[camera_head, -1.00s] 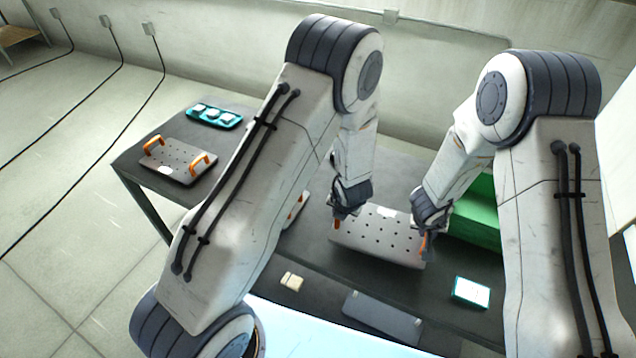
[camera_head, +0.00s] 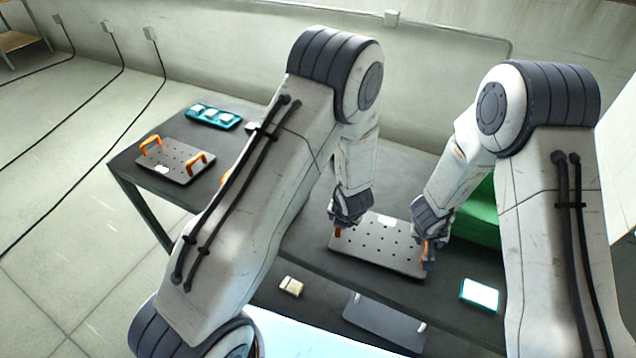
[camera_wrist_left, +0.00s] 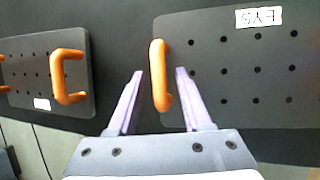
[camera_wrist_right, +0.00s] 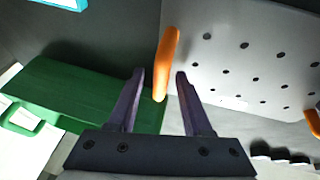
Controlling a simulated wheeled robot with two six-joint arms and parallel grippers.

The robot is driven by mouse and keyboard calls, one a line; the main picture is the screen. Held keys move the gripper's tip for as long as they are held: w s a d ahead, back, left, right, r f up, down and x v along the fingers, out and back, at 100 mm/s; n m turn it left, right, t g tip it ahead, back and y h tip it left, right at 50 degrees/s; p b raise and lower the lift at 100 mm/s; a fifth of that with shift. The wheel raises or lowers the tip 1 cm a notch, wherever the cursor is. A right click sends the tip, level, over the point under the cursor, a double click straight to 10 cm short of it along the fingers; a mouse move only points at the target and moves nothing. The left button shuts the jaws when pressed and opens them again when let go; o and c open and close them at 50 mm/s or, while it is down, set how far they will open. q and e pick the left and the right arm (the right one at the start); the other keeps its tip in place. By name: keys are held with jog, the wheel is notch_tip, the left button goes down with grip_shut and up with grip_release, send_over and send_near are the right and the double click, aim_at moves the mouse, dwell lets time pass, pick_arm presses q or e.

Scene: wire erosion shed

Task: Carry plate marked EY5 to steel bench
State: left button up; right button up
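The plate (camera_head: 378,246) is grey with a grid of holes and lies on the dark table in front of me. Its white label (camera_wrist_left: 259,17) is upside down in the left wrist view and seems to read EY5. My left gripper (camera_wrist_left: 155,72) is open, its fingers on either side of the plate's orange handle (camera_wrist_left: 159,76), with gaps showing. My right gripper (camera_wrist_right: 159,74) is open around the opposite orange handle (camera_wrist_right: 166,62), close to it. I cannot tell which surface is the steel bench.
Another plate with orange handles (camera_head: 178,161) lies at the table's left end, near a teal tray (camera_head: 214,116). Another plate (camera_wrist_left: 82,100) lies left of my left gripper. A green case (camera_wrist_right: 85,95) stands beside my right gripper. Small items lie on a lower level.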

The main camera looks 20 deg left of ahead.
pick_arm(q)
jog(key=v, duration=1.2)
pick_arm(e)
jog(key=v, duration=1.2)
jog(key=shift+w, duration=0.1)
